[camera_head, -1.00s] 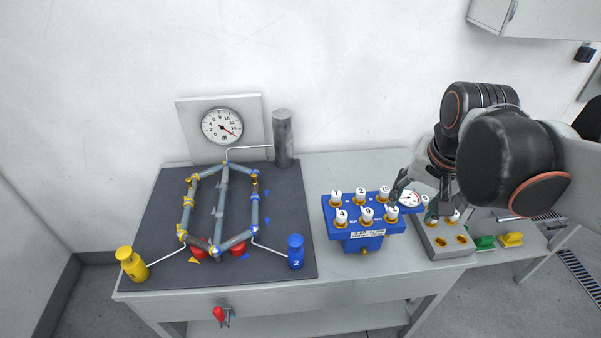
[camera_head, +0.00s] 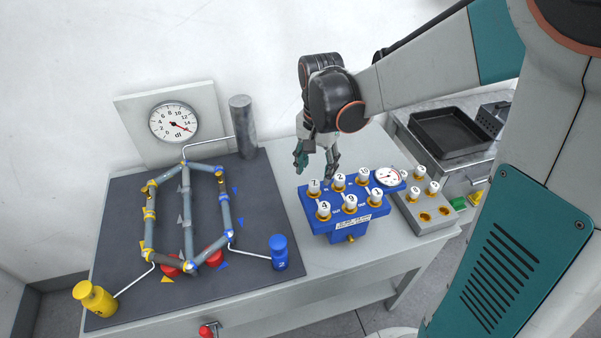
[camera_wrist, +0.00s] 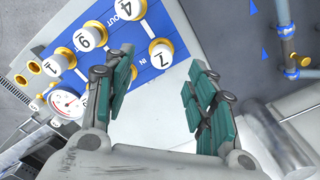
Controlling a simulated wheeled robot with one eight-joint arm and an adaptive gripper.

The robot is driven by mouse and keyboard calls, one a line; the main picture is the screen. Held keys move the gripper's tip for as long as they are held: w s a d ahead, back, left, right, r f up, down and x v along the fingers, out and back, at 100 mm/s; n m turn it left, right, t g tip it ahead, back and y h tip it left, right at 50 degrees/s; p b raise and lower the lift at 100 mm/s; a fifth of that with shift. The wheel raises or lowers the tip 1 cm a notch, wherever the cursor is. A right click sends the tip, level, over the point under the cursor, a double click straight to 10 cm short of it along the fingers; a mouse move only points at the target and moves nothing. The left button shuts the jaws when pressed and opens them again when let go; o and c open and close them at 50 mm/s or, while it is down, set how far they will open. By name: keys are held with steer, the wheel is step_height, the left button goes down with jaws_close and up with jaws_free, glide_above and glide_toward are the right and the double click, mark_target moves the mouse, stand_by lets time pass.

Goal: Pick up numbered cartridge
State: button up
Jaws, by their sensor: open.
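A blue block (camera_head: 348,222) on the bench holds two rows of white numbered cartridges in brass collars. The back row reads cartridge 7 (camera_head: 314,186), cartridge 2 (camera_head: 339,179) and cartridge 10 (camera_head: 363,174). The front row reads cartridge 4 (camera_head: 323,207), cartridge 9 (camera_head: 350,201) and cartridge 1 (camera_head: 376,194). My gripper (camera_head: 316,167) is open and empty, above and behind the block's back left. In the wrist view, cartridge 7 (camera_wrist: 161,53) lies beyond the open fingers (camera_wrist: 160,78). The left finger hides part of the back row there.
A grey holder (camera_head: 412,218) right of the block has 3 white cartridges and two empty sockets. A round gauge (camera_head: 388,177) sits at the block's right end. The pipe frame (camera_head: 187,220) on a dark mat and a grey cylinder (camera_head: 243,127) stand left.

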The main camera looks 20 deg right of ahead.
mark_target(314, 183)
step_height(314, 183, down, 2)
steer(key=shift+f, duration=0.15)
step_height(314, 183, down, 5)
steer(key=shift+w+a+f+b, duration=0.1)
steer(key=shift+w+b, duration=0.05)
steer(key=shift+b, duration=1.1)
jaws_close()
